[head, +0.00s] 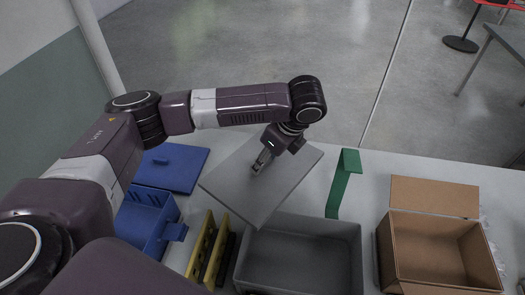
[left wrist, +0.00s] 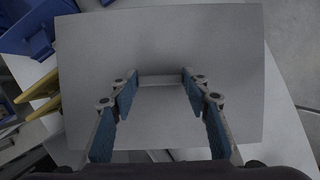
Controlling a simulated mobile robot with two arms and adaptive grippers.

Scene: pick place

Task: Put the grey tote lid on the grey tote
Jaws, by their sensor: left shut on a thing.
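The grey tote lid (head: 292,168) is a flat grey panel, turned at an angle to the tote. My left gripper (head: 261,163) is shut on the lid near its middle. In the left wrist view the lid (left wrist: 160,30) fills most of the picture, with the fingers (left wrist: 160,84) on either side of a small grey bar on it. The open grey tote (head: 305,238) stands at the front middle of the table and looks empty. The lid's near corner overlaps the tote's back left corner in the head view; the height of the gap cannot be told. My right gripper is not in view.
A blue bin (head: 148,222) and a flat blue panel (head: 172,167) lie left of the lid. Yellow and black upright pieces (head: 207,247) stand just left of the tote. A green strip (head: 342,185) is behind the tote, and an open cardboard box (head: 435,225) is to its right.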

